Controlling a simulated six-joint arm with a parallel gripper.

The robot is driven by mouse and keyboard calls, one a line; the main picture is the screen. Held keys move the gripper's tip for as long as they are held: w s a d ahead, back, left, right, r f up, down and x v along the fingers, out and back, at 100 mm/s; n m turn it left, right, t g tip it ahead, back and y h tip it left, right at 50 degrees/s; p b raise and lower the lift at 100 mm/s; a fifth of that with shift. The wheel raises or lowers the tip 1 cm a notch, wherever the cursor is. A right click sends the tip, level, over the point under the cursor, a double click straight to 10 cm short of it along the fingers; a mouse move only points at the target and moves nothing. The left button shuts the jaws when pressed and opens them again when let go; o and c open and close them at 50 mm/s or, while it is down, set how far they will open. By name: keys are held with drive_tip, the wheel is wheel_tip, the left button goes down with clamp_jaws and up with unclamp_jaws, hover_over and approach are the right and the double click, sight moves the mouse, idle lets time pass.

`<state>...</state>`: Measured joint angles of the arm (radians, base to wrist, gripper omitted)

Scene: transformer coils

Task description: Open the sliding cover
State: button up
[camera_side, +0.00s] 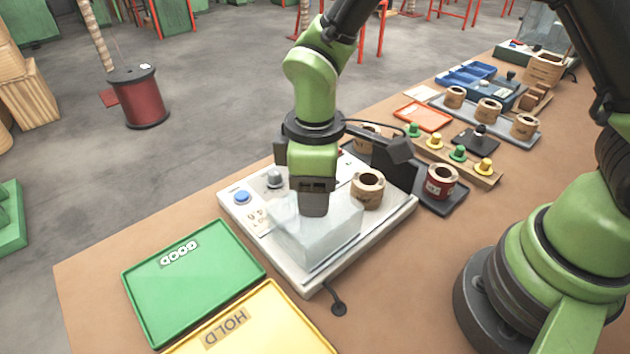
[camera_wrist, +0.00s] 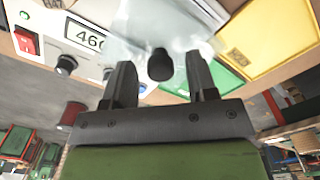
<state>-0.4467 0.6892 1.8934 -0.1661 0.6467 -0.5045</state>
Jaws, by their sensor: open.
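The sliding cover (camera_side: 325,235) is a clear box on the front part of a white test station (camera_side: 395,220). It also shows in the wrist view (camera_wrist: 125,50), with a black knob (camera_wrist: 160,65) on it. My gripper (camera_side: 314,207) is directly over the cover, pointing down. In the wrist view my open gripper (camera_wrist: 160,82) has one finger on each side of the knob, with gaps visible. I cannot tell how far down the fingers reach around it. In the side view my gripper hides the knob.
A tan coil (camera_side: 367,190) stands on the station just right of the cover. A blue button (camera_side: 242,197) is at its left. A green tray (camera_side: 190,285) and a yellow HOLD tray (camera_side: 265,325) lie in front. A red coil (camera_side: 440,182) and a peg rack (camera_side: 450,160) are right.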

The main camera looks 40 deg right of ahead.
wheel_tip(320, 180, up, 9)
drive_tip(key=shift+f, duration=0.1)
drive_tip(key=shift+r, duration=0.55)
drive_tip(key=s+d+r+m+t+y, duration=0.2)
drive_tip(key=s+d+r+m+t, duration=0.5)
drive_tip(key=s+d+r+m, duration=0.3)
drive_tip(key=s+m, duration=0.3)
drive_tip(key=shift+s+d+r, duration=0.15)
drive_tip(key=shift+s+d, duration=0.2)
